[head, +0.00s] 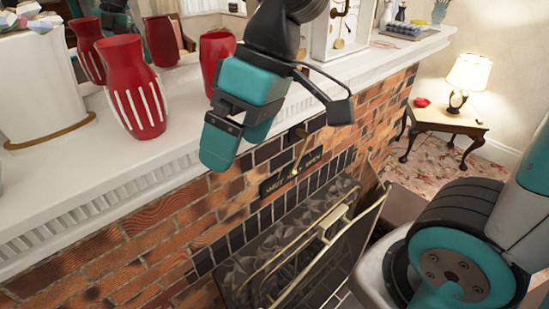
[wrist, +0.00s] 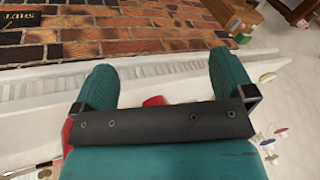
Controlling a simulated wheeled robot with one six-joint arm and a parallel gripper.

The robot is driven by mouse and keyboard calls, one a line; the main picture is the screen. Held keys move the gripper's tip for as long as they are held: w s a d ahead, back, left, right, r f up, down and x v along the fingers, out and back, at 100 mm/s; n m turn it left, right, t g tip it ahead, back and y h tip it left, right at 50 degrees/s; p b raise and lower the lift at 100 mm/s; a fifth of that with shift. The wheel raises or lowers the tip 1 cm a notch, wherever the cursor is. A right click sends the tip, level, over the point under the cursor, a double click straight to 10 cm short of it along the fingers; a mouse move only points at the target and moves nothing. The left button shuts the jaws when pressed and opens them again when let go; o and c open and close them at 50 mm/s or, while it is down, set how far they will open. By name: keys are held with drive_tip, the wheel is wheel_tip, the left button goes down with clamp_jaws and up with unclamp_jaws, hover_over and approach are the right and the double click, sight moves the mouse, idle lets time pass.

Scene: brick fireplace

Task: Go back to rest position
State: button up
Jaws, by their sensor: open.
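My gripper (head: 232,150) is in front of the white mantel's edge in the head view, pointing down over the brick face. In the wrist view, my gripper (wrist: 162,85) has its two teal fingers wide apart with nothing between them. A red vase with white stripes (head: 137,95) stands upright on the mantel, left of the gripper. A plain red vase (head: 211,58) stands behind the gripper and is partly hidden by it. A bit of red (wrist: 155,101) shows behind the gripper's palm in the wrist view.
The white mantel shelf (head: 60,170) runs above the brick wall (head: 140,250). A white clock-like box (head: 330,40) stands on it to the right. A brass-framed fireplace screen (head: 330,225) is below. A lamp (head: 463,80) stands on a small wooden table (head: 440,118) at right.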

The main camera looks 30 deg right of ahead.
drive_tip(key=s+d+f, duration=0.1)
drive_tip(key=s+f, duration=0.3)
drive_tip(key=shift+d+f+m+h, duration=0.15)
drive_tip(key=shift+m+h, duration=0.15)
drive_tip(key=shift+s, duration=0.1)
wheel_tip(320, 180, down, 3)
drive_tip(key=b, duration=0.3)
idle(0.4)
